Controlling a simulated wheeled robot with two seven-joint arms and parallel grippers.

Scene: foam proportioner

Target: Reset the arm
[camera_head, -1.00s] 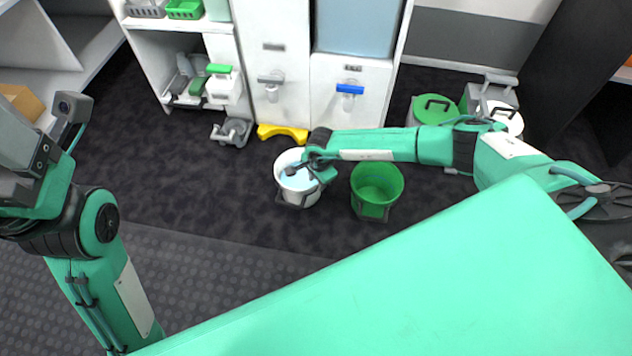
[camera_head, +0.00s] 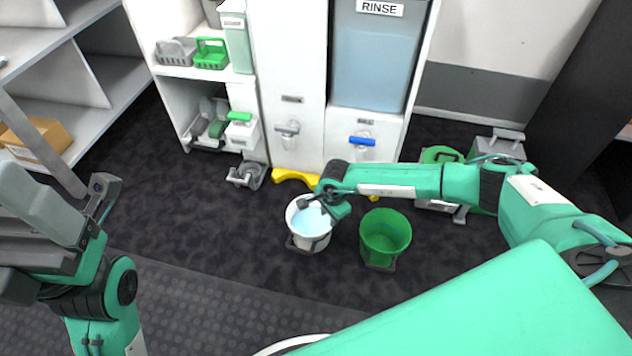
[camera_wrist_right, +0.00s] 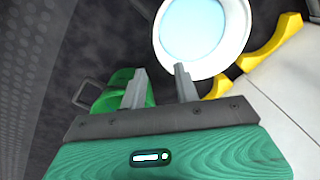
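My right arm reaches in from the right in the head view. Its gripper (camera_head: 314,199) is beside and above the rim of a white bucket (camera_head: 309,241) holding light-blue liquid. In the right wrist view the two grey fingers (camera_wrist_right: 160,82) stand apart with nothing between them. The white bucket (camera_wrist_right: 196,32) shows beyond them, and a green bucket (camera_wrist_right: 116,93) is partly hidden behind the left finger. My left gripper (camera_head: 42,222) is at the left edge of the head view, partly cut off; its finger gap cannot be made out.
The green bucket (camera_head: 384,236) stands on the dark floor right of the white one. Behind are a white cabinet with a RINSE tank (camera_head: 372,60), taps, a yellow floor piece (camera_head: 290,175) and a grey caster (camera_head: 246,175). Shelving (camera_head: 95,70) stands left. Floor at left centre is clear.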

